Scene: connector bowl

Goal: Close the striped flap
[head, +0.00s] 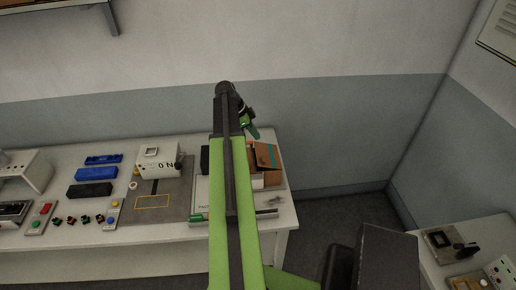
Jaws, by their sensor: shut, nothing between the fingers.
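A brown cardboard box (262,178) stands at the right end of the long white table, partly hidden behind my arm. A brown flap with a teal stripe (266,155) stands raised at the box, not lying flat over it. My gripper (254,133) shows small and green at the end of my arm. It is shut and empty, and in the picture it sits just above the flap. I cannot tell whether it touches the flap.
Left of my arm are a white device (158,160) on a grey mat (180,200), blue cases (96,173), a black case (90,190) and several small connectors. A second table (440,275) stands at the lower right. The floor between the tables is clear.

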